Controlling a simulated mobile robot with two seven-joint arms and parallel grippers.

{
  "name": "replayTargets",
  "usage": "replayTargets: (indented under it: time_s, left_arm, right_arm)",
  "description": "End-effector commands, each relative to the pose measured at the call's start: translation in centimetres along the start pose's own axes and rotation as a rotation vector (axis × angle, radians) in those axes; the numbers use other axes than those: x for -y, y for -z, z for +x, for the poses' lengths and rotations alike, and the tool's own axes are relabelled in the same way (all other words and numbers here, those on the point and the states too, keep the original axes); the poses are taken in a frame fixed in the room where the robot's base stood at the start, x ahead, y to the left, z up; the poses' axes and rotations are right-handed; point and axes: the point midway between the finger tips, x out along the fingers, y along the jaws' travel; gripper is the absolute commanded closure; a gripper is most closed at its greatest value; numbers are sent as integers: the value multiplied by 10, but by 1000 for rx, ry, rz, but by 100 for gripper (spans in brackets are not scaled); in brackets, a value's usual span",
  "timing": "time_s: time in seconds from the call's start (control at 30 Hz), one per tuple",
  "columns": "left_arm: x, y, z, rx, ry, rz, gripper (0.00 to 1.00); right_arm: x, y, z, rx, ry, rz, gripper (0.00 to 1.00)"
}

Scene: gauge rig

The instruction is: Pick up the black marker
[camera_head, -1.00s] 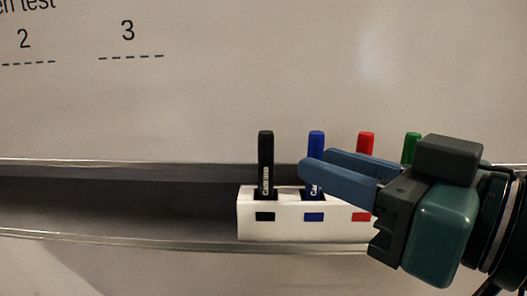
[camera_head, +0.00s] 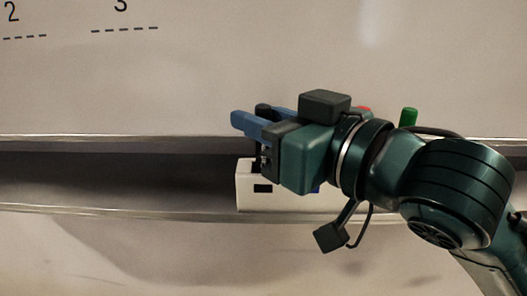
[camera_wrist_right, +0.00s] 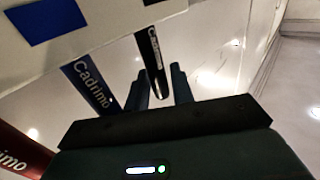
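The black marker (camera_head: 263,107) stands upright in the left slot of a white holder (camera_head: 244,192). Its cap shows between the blue fingers of my right gripper (camera_head: 251,114); much of its body is hidden behind the gripper. In the right wrist view the black marker (camera_wrist_right: 151,55) reaches into the gap between the two fingers (camera_wrist_right: 160,80). The fingers stand apart on either side of it and look open. My left gripper is not in view.
The blue marker (camera_wrist_right: 86,80) stands beside the black one. Red (camera_head: 364,108) and green (camera_head: 409,117) markers stand farther right, partly hidden by my arm. The holder sits in the tray (camera_head: 120,180) under the whiteboard (camera_head: 220,60). The tray left of the holder is clear.

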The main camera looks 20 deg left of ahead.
Motion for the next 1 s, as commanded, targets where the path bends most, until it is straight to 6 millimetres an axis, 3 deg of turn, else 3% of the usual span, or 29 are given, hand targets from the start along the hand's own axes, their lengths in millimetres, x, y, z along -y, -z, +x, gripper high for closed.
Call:
replayTargets:
  time_s: [0.07,0.37,0.67,0.77,1.0]
  left_arm:
    - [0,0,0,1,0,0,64]
    - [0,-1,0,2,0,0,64]
    - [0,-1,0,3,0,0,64]
    - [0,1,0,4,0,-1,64]
    - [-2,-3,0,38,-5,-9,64]
  right_arm:
    - [0,0,0,0,0,0,76]
    - [0,0,-1,0,0,1,100]
    - [0,1,-1,0,-1,0,100]
    - [-1,8,0,-1,-2,0,100]
    - [0,55,-1,-3,0,-2,100]
